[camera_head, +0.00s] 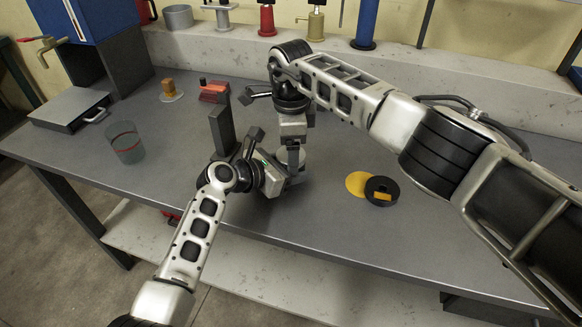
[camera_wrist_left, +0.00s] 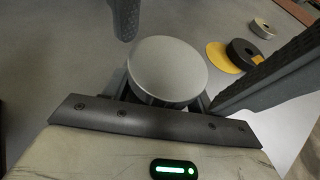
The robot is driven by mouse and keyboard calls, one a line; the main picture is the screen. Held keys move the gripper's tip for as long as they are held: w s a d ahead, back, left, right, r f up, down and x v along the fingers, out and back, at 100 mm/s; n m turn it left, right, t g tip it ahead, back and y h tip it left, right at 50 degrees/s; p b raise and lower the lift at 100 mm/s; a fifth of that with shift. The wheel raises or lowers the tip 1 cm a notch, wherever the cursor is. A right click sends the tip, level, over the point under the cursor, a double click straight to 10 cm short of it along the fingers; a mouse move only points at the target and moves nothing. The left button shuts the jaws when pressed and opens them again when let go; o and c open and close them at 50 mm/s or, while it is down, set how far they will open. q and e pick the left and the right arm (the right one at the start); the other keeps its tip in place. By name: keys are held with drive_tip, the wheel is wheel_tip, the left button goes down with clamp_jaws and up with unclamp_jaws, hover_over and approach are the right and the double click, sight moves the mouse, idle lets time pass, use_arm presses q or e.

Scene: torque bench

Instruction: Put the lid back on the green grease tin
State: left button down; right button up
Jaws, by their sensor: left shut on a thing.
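My left gripper (camera_head: 286,172) is shut on a round, pale grey-topped piece (camera_wrist_left: 167,70), low over the bench or on it. Its top faces the left wrist camera, with a darker side below. In the head view it shows only partly (camera_head: 293,156) between the grippers. I cannot tell if it is the tin, the lid or both, and no green shows on it. My right gripper (camera_head: 295,145) comes down close above that piece, and its fingertips are not clear. Dark textured fingers flank the piece in the wrist view.
A yellow disc (camera_head: 356,183) and a black ring (camera_head: 383,198) lie to the right. A translucent cup (camera_head: 127,148), a dark upright block (camera_head: 222,130) and a flat scale (camera_head: 70,108) stand left. The front middle is clear.

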drive_tip(key=shift+r, duration=2.3)
drive_tip(key=shift+c, duration=1.3)
wheel_tip(320, 180, up, 4)
drive_tip(key=shift+f, duration=0.25)
drive_tip(key=shift+f, duration=4.05)
